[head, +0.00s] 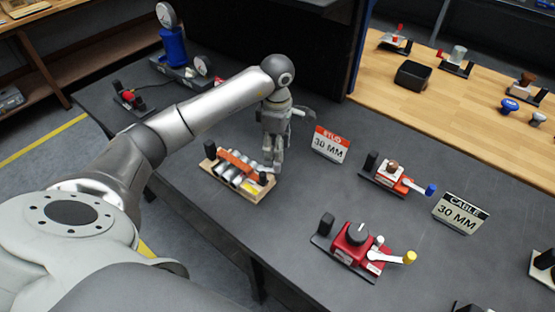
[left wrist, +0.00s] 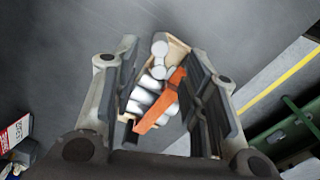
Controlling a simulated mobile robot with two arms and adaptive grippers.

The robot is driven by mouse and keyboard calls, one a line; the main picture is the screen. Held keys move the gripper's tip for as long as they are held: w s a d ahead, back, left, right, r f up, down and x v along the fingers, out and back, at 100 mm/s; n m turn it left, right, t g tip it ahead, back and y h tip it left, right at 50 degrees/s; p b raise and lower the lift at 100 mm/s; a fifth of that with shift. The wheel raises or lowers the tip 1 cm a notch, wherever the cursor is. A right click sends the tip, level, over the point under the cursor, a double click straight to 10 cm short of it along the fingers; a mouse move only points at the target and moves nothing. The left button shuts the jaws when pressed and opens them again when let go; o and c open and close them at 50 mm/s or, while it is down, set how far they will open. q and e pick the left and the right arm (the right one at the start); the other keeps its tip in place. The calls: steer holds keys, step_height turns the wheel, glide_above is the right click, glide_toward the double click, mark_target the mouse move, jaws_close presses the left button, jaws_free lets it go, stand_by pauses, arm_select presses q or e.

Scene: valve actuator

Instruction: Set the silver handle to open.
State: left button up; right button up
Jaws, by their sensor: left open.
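A wooden base (head: 262,195) carries several silver cylinders (head: 229,171) with an orange bar (head: 238,160) across them, on the grey bench. I cannot tell for sure which silver part is the handle. My left gripper (head: 272,163) points down at the right end of this base, open. In the left wrist view, the silver cylinders (left wrist: 147,98), the orange bar (left wrist: 160,103) and the wooden base (left wrist: 180,50) show between the spread fingers of the left gripper (left wrist: 163,95). Nothing is visibly gripped; contact is unclear. My right gripper is not in view.
A red STUD 30 MM sign (head: 331,145) stands just right of the gripper. A blue-tipped lever unit (head: 394,178), a CABLE 30 MM sign (head: 460,213) and a red unit with a yellow-tipped lever (head: 361,246) are farther right. A blue gauge stand (head: 174,46) is at the back left.

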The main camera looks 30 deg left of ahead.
arm_select(q)
step_height(320, 180, down, 7)
steer(key=shift+p, duration=0.9)
jaws_close()
